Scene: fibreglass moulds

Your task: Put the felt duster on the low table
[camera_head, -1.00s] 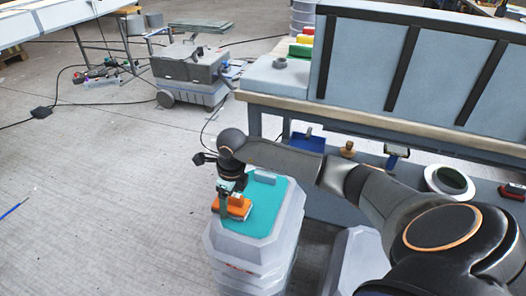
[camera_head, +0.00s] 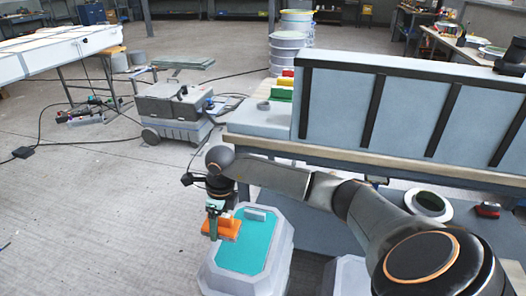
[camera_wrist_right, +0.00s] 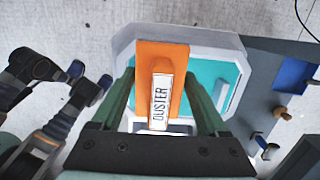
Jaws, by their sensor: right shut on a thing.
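The felt duster is an orange block (camera_head: 227,228) with a white label reading DUSTER, also seen in the right wrist view (camera_wrist_right: 178,70). My right gripper (camera_head: 213,217) is shut on it. In the right wrist view my two green fingers (camera_wrist_right: 160,105) are on either side of the duster. The duster appears held just above the left part of a low grey stand (camera_head: 213,270) with a teal top, which also shows in the right wrist view (camera_wrist_right: 125,48). I cannot tell for sure whether this stand is the low table.
A long workbench (camera_head: 300,146) with a large blue-grey mould (camera_head: 340,105) stands behind and right of the stand. A second grey stand (camera_head: 348,275) is at the right, partly behind my arm. A grey wheeled machine (camera_head: 175,108) is farther back. The floor at left is mostly clear.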

